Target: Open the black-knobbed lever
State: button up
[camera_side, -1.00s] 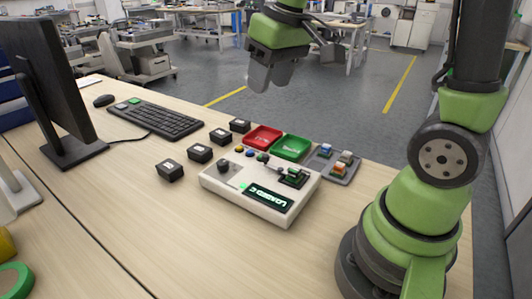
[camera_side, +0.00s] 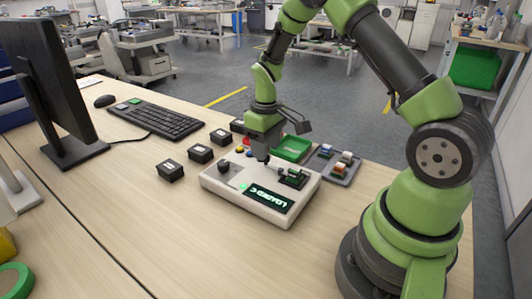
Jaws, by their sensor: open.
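A white test box (camera_side: 235,193) lies on the wooden table with a lit green display (camera_side: 268,199). A round black knob (camera_side: 223,167) stands on its left rear part. My gripper (camera_side: 263,157) points down at the box's rear middle, just left of the holder. It is open. A small dark lever knob showed at that spot earlier; the gripper now hides most of it, and I cannot tell whether they touch.
Several black boxes (camera_side: 170,170) stand left of and behind the test box. A green tray (camera_side: 292,148) and a grey tray (camera_side: 334,166) with small parts are behind and right. A red tray is mostly hidden by my gripper. The table in front is clear.

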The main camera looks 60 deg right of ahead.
jog(key=shift+f, duration=1.25)
grip_shut()
